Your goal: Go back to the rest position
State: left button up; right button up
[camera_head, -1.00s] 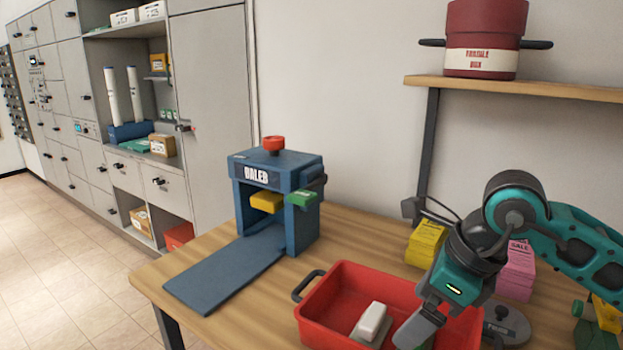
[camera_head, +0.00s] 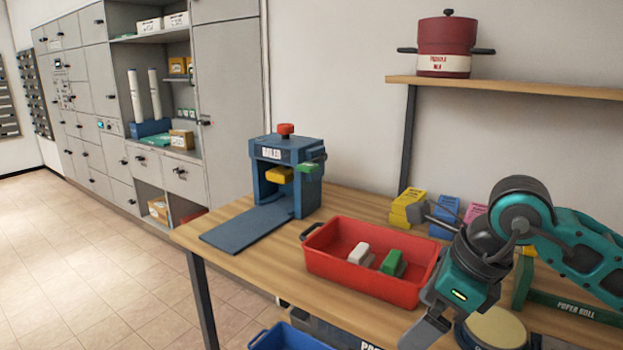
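My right arm comes in from the right. Its gripper (camera_head: 428,328) points down at the front edge of the table, beside the right end of the red tray. Its fingers are seen edge-on, so I cannot tell whether they are open or shut. I see nothing hanging from it. My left gripper is not in the picture.
A blue bin (camera_head: 288,338) is below. A shelf (camera_head: 508,88) bears a red pot (camera_head: 445,48). Open floor lies left.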

jog(key=s+a+r+m+g+y, duration=0.1)
jog(key=s+a+m+g+y, duration=0.1)
jog(key=s+a+y, duration=0.35)
jog(key=s+a+r+m+g+y, duration=0.1)
jog(key=s+a+m+g+y, duration=0.1)
jog(key=a+y, duration=0.55)
jog(key=w+d+m+t+y+p, duration=0.15)
jog(key=w+m+t, duration=0.35)
jog(key=m+t, duration=1.1)
jog(key=w+d+f+m+t+h, duration=0.1)
jog(key=d+f+m+t+h, duration=0.15)
jog(key=f+m+h, duration=0.35)
jog(key=d+f+m+t+h, duration=0.1)
jog(key=d+f+m+h, duration=0.25)
jog(key=m, duration=0.45)
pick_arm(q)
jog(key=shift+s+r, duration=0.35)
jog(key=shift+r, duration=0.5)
pick_arm(e)
jog(key=s+d+f+m+g+h, duration=0.3)
jog(key=s+f+m, duration=0.2)
jog(key=f, duration=0.5)
jog(key=s+d+f+m+g+h, duration=0.4)
jog(key=s+f+m, duration=0.2)
jog(key=f, duration=0.4)
jog(key=shift+s+d+f, duration=0.2)
jog(key=shift+s+d, duration=0.1)
jog(key=shift+s, duration=0.3)
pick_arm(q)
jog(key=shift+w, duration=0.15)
